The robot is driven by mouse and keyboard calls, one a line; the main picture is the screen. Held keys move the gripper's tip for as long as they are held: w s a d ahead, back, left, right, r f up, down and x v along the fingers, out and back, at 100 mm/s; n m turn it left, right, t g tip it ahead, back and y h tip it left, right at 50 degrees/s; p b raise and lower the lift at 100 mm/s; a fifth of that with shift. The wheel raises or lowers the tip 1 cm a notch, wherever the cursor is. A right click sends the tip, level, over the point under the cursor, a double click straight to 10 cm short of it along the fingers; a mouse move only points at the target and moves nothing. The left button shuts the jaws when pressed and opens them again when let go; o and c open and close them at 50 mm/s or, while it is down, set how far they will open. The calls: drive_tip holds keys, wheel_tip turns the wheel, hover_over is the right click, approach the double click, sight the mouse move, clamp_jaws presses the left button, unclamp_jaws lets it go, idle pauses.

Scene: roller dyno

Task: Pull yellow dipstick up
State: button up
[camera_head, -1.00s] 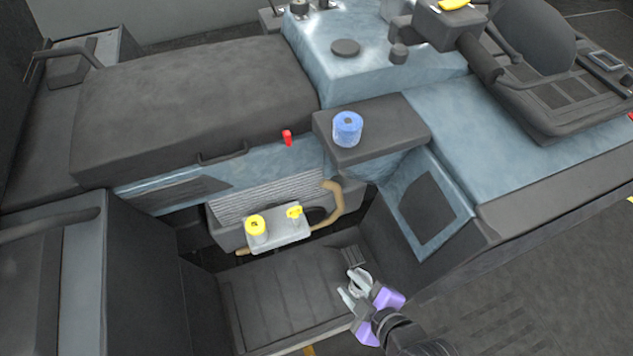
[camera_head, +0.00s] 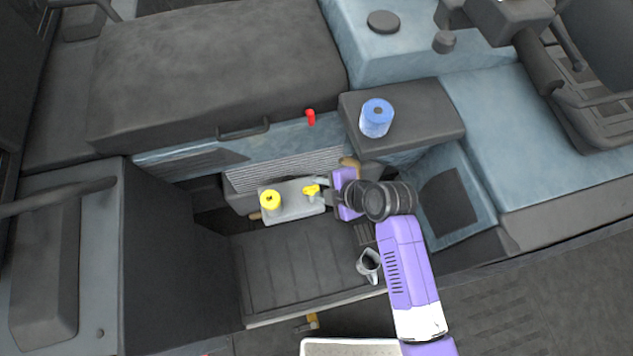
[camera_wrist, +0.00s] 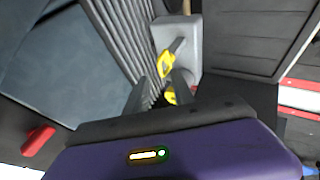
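The dipstick (camera_wrist: 168,58) shows just beyond the fingertips, and the yellow cap (camera_wrist: 171,96) shows between the fingers, partly hidden. Whether a finger touches the handle I cannot tell.
A ribbed grille (camera_head: 290,168) stands close behind the block. A dark ledge with a blue roll (camera_head: 376,118) overhangs at the back right. A red lever (camera_head: 311,118) is above the grille. A metal jug (camera_head: 369,264) stands on the step (camera_head: 295,265) in front.

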sight(311, 187)
drive_tip(key=shift+x, duration=1.75)
clamp_jaws()
